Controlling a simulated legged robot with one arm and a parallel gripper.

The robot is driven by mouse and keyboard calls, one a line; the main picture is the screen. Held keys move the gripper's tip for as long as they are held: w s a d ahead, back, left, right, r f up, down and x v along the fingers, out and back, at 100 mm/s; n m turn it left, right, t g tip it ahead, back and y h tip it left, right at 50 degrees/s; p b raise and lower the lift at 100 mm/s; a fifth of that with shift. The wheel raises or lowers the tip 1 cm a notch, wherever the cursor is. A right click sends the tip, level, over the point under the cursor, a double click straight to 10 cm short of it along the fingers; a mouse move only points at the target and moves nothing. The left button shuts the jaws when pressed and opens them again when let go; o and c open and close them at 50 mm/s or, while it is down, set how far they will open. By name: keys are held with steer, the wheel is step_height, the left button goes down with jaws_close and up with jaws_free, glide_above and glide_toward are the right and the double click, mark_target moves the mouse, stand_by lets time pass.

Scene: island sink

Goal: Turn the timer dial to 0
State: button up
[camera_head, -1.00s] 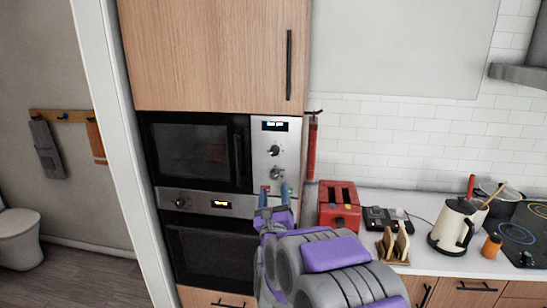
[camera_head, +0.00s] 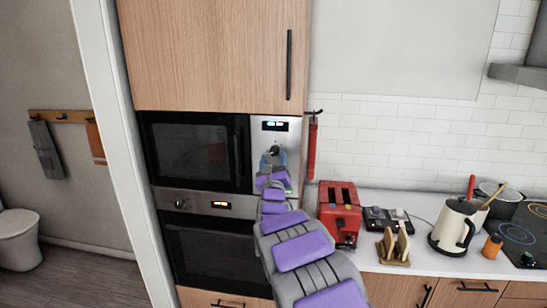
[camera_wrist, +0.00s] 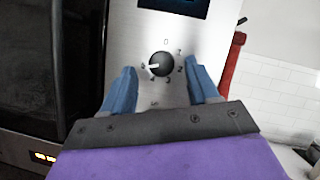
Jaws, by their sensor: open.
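The timer dial (camera_wrist: 161,64) is a round black knob on the steel panel of the microwave, with numbers around it and 0 at the top. Its white pointer mark points left, slightly downward, well away from the 0. In the head view the dial (camera_head: 275,150) shows just above my gripper (camera_head: 273,160). In the wrist view my gripper (camera_wrist: 161,68) is open, with one blue finger on each side of the dial and gaps visible between. I cannot tell whether the fingertips reach the knob's depth. The lower knob on the panel is hidden behind my gripper.
A lit display (camera_head: 275,126) is above the dial. The microwave door (camera_head: 190,152) is to the left, with an oven (camera_head: 215,250) below. A red toaster (camera_head: 339,212) stands on the counter to the right, beside my arm. A red object (camera_head: 312,147) hangs beside the panel.

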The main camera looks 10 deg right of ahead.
mark_target(275, 151)
steer(key=shift+x, duration=1.1)
steer(key=shift+w, duration=0.1)
steer(key=c, duration=1)
steer(key=shift+c, duration=0.2)
